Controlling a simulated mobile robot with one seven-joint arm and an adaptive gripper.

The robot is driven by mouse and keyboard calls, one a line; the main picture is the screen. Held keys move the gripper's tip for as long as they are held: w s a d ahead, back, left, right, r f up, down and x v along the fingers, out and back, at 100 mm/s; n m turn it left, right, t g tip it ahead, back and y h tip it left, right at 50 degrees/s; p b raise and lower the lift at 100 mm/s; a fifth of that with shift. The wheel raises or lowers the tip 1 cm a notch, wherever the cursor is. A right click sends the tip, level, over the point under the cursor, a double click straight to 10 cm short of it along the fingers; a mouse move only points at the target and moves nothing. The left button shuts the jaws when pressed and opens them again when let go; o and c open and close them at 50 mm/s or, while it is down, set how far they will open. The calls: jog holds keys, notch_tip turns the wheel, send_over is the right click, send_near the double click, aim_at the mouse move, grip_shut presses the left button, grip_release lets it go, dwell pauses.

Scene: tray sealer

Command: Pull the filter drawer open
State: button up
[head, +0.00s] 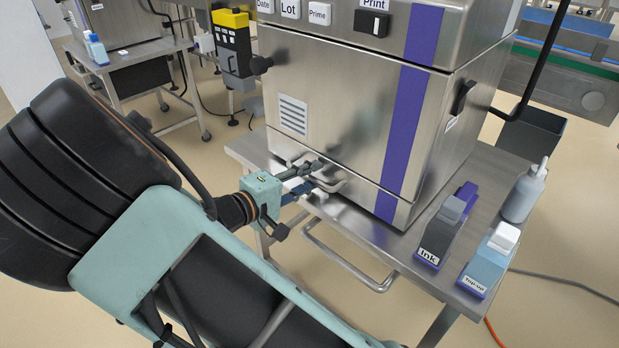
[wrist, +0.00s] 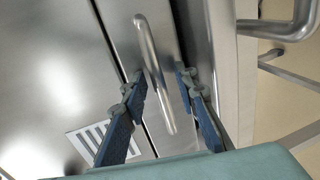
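The filter drawer (head: 362,208) is the low steel front panel at the base of the machine, and it looks flush with the body. Its bar handle (head: 329,184) is a bent metal rod, partly covered by my fingers. In the wrist view the handle (wrist: 152,62) runs down the drawer front (wrist: 165,30). My gripper (head: 312,177) is at the drawer front, and in the wrist view its fingers (wrist: 160,77) stand apart, one on each side of the handle. Gaps show beside the bar, so the gripper is open around it. Whether a finger touches it is unclear.
The machine stands on a steel table (head: 400,240) with a rail (head: 345,262) along its front below the drawer. Floor shows in front.

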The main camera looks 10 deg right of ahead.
jog(key=shift+c, duration=0.4)
grip_shut()
jog(key=shift+a, duration=0.1)
jog(key=f+p+v, duration=0.2)
jog(key=v, duration=0.7)
jog(key=f+p+v, duration=0.1)
jog(key=v, duration=0.9)
jog(key=shift+s+a+f+p, duration=0.25)
jog(key=shift+a+f+p, duration=0.05)
jog(key=shift+f+p, duration=0.1)
jog(key=shift+o, duration=0.4)
grip_release()
jog(key=v, duration=1.2)
